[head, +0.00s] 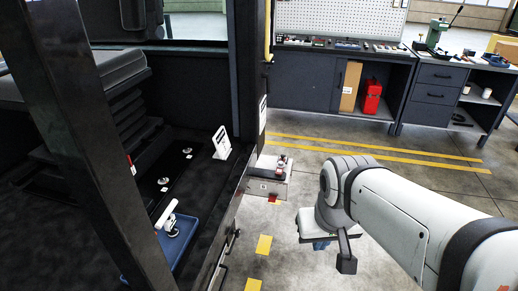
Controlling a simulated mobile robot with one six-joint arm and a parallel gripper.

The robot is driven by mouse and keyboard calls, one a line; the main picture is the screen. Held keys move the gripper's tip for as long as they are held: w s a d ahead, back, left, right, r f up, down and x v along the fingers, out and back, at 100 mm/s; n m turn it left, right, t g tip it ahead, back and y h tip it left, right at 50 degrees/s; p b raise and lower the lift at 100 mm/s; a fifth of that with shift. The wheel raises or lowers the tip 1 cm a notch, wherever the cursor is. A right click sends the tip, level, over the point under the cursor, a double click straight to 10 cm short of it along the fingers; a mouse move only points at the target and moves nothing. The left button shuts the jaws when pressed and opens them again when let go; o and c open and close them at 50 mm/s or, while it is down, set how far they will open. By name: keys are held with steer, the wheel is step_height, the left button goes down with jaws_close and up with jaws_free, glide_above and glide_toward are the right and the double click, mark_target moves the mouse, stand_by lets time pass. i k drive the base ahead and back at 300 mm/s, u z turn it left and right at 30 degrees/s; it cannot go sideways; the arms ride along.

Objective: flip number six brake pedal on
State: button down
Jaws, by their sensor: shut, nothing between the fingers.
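A white slotted pedal plate (221,143) stands tilted on the dark cab floor near the door sill. A second white slotted plate (262,115) is upright by the door post. I cannot read a number six on either, and cannot tell which is the brake pedal. My gripper (346,264) is a small dark end below my white arm, outside the cab and to the right of both plates. It is shut and empty, and touches neither plate.
A blue tray (190,229) with a white-handled lever (166,214) lies on the cab floor. A dark seat (110,75) is at left. A dark pillar (95,150) crosses the view. Workbenches (325,60) stand behind. Floor between them and my arm is clear.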

mark_target(272, 199)
steer(key=i, duration=1.2)
